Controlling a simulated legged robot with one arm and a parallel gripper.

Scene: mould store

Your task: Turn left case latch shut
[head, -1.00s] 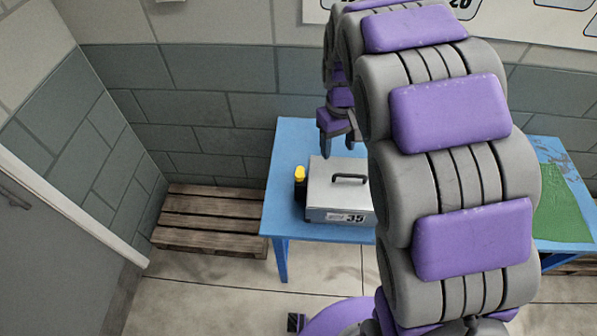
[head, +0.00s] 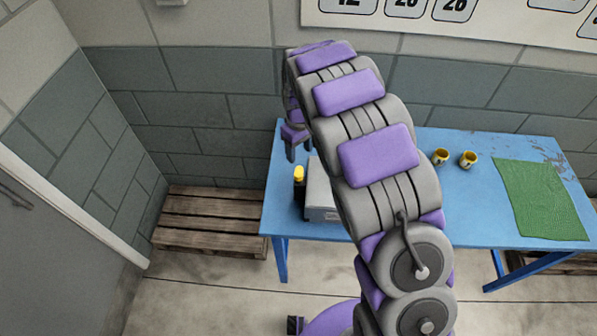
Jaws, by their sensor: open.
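The grey case (head: 318,186) sits on the blue table, near its left end. My arm covers most of it, including its handle and label, so only its left part shows. I cannot make out the left latch. My gripper (head: 297,152) hangs behind and above the case's left side, with its fingers apart and nothing seen between them. Its fingertips are small in this view, and I cannot tell how far they are from the case.
A small black object with a yellow top (head: 299,181) stands at the case's left side. The blue table (head: 465,200) also bears two yellow cups (head: 440,156) and a green mat (head: 541,199) at right. A wooden pallet (head: 208,222) lies on the floor at left.

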